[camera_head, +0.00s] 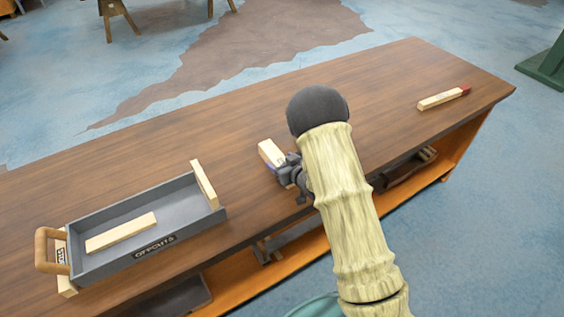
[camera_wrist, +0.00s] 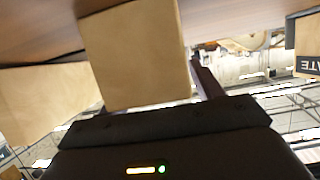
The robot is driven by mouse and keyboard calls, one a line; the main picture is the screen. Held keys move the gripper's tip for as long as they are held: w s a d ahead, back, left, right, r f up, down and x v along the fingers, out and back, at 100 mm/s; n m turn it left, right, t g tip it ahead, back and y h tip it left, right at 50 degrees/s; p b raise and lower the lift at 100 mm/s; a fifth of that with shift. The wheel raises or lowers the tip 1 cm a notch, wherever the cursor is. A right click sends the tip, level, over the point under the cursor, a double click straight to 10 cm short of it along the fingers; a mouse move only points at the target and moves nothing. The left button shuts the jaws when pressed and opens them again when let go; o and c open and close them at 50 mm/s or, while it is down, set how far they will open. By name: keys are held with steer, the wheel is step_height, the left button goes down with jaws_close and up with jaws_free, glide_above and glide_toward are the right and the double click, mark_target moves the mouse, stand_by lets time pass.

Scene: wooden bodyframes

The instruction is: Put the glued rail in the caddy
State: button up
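A short pale wooden rail (camera_head: 270,152) is at the middle of the bench, right beside my gripper (camera_head: 290,170), which partly hides it. A small blue-purple patch shows at its near end. In the wrist view a pale wooden block (camera_wrist: 133,55) fills the upper middle, close to one dark finger (camera_wrist: 207,78). The other finger is hidden, so I cannot tell whether the gripper grasps the block. Another pale rail (camera_head: 443,98) with a red end lies at the far right. The grey caddy (camera_head: 93,268), labelled OFFCUTS, stands at the left.
A plain rail (camera_head: 121,232) lies inside the caddy. The caddy has a wooden handle (camera_head: 42,250) at its left end and a pale upright piece (camera_head: 204,184) at its right end. The brown bench (camera_head: 370,75) is clear between caddy and gripper. A shelf lies below.

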steer(key=shift+r, duration=0.1)
steer(key=b+v, duration=0.1)
steer(key=v, duration=1.1)
steer(key=shift+w+d, duration=0.1)
steer(key=shift+d, duration=0.05)
steer(key=s+d+r+m+g+h, duration=0.35)
steer(key=s+d+h, duration=0.2)
steer(key=d, duration=0.45)
steer(key=s+d+r+m+g+h, duration=0.1)
steer(key=s+r+g, duration=0.1)
steer(key=s, duration=0.4)
steer(key=s+r+m+g+h, duration=0.1)
steer(key=s+r+m+g, duration=0.1)
steer(key=s, duration=0.5)
steer(key=shift+d+g, duration=0.35)
steer(key=shift+g, duration=0.2)
steer(key=shift+o, duration=0.4)
